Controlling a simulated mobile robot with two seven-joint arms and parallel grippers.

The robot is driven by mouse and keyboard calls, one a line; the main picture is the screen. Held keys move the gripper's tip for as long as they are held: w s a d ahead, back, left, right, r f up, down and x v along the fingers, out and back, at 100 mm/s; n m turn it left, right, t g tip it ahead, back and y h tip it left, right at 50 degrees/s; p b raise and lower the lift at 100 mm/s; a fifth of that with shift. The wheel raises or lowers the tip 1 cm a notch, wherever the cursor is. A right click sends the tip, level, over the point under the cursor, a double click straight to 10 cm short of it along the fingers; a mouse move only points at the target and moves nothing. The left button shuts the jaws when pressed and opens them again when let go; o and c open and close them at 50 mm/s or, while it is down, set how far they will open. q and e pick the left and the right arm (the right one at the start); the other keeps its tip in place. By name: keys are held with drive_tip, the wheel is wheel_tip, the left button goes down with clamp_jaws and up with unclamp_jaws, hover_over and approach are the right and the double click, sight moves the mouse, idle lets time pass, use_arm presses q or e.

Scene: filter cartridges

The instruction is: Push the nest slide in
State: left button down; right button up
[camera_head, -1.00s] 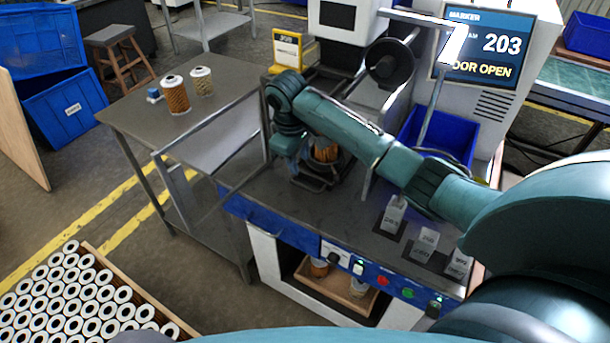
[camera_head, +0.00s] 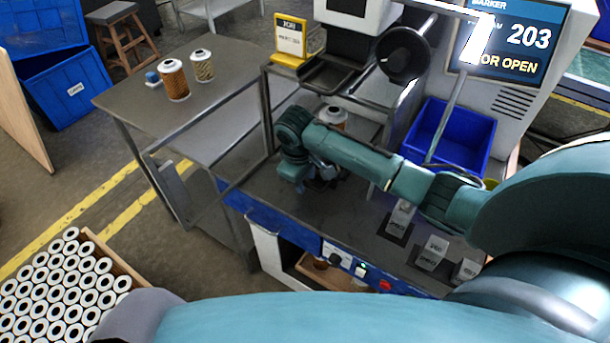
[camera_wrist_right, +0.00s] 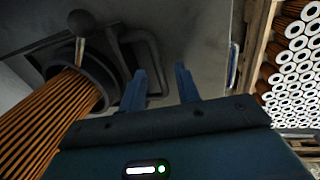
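The nest slide is a dark ring-shaped holder (camera_wrist_right: 98,68) with a bar handle (camera_wrist_right: 152,45), both in the right wrist view. An orange pleated filter cartridge (camera_wrist_right: 50,115) sits in the ring. In the head view the cartridge's pale top (camera_head: 333,113) shows behind my right forearm, which hides most of the nest. My right gripper (camera_head: 322,184) is low over the machine's bench. In the wrist view its two blue fingers (camera_wrist_right: 163,78) are apart with nothing gripped between them, close beside the bar handle; contact cannot be told. My left gripper is not in view.
The marker machine's screen (camera_head: 512,40) reads DOOR OPEN. A blue bin (camera_head: 450,135) and grey blocks (camera_head: 432,252) are to the right. Two cartridges (camera_head: 174,80) stand on the side table (camera_head: 125,95). A crate of cartridges (camera_head: 125,268) is at lower left.

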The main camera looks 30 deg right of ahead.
clamp_jaws()
idle(0.4)
